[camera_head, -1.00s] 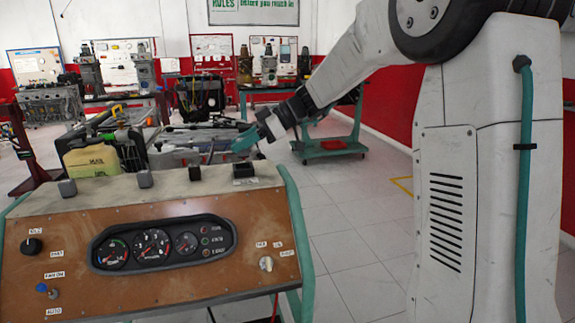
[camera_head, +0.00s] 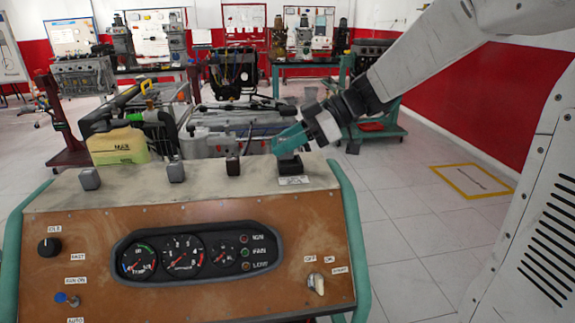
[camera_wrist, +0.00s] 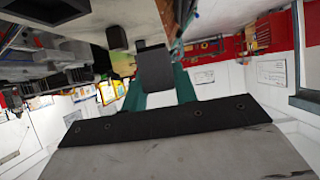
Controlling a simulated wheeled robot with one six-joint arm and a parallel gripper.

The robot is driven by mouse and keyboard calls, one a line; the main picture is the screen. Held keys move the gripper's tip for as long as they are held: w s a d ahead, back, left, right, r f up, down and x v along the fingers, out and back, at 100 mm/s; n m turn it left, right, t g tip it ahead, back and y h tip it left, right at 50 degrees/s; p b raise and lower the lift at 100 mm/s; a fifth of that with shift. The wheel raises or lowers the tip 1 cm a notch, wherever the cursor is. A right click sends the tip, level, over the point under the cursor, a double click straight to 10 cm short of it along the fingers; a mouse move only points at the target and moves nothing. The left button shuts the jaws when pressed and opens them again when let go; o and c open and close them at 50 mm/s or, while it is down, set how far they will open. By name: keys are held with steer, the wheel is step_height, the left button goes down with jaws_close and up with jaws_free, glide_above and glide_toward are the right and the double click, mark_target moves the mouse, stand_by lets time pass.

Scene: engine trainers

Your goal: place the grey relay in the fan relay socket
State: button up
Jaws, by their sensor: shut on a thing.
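My gripper (camera_head: 289,146) has teal fingers and is shut on a dark grey block, which I take for the grey relay (camera_wrist: 155,68); it shows between the fingers in the wrist view. In the head view the gripper is over a black socket (camera_head: 291,168) at the right end of the console's top ledge. The fingers and block hide part of this socket, and I cannot tell whether the block is touching it or seated. A small label lies in front of the socket; its text is too small to read, so I cannot confirm it is the fan relay socket.
The console (camera_head: 80,230) has gauges, knobs and a teal side tube. Behind it are an engine and a yellowish tank (camera_head: 118,147).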

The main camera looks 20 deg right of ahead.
steer(key=s+a+f, duration=0.1)
steer(key=s+f, duration=0.1)
steer(key=s, duration=0.4)
steer(key=w+d, duration=0.1)
steer(key=w, duration=0.3)
steer(key=w+d+f, duration=0.1)
steer(key=w+d, duration=0.1)
steer(key=w, duration=0.3)
steer(key=w+d, duration=0.2)
steer(key=w, duration=0.3)
steer(key=shift+w+d+f, duration=0.1)
steer(key=shift+w+f, duration=0.1)
steer(key=shift+f, duration=1.75)
